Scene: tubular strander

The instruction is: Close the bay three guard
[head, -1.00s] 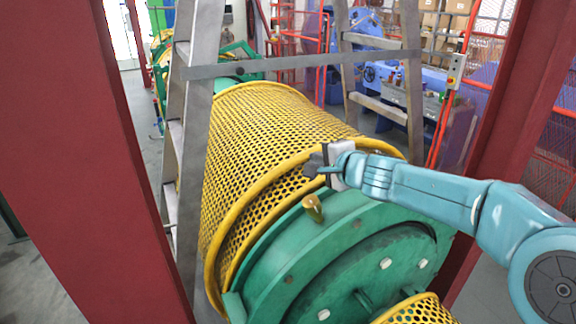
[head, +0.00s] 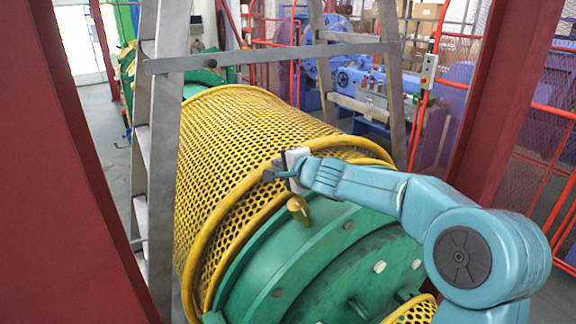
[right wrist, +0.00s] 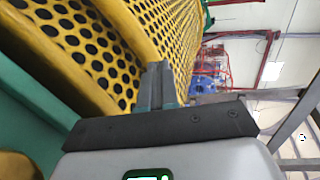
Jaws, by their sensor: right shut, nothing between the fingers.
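A yellow perforated guard (head: 250,125) curves over the green drum of the machine in the head view; no label shows which bay it is. Its thick yellow rim tube faces me. My right gripper (head: 270,174) is shut and empty at this rim, its fingertips over the mesh. In the right wrist view the closed fingers (right wrist: 158,86) point at the yellow mesh (right wrist: 100,55) beside a yellow tube; I cannot tell whether they touch. A brass-yellow knob (head: 299,207) sits on the green drum body (head: 270,265) just below the gripper. My left gripper is not in view.
Red posts (head: 500,110) stand at both sides. Another yellow mesh piece (head: 412,312) is at the bottom. Blue machinery (head: 350,75) and red railings are behind.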

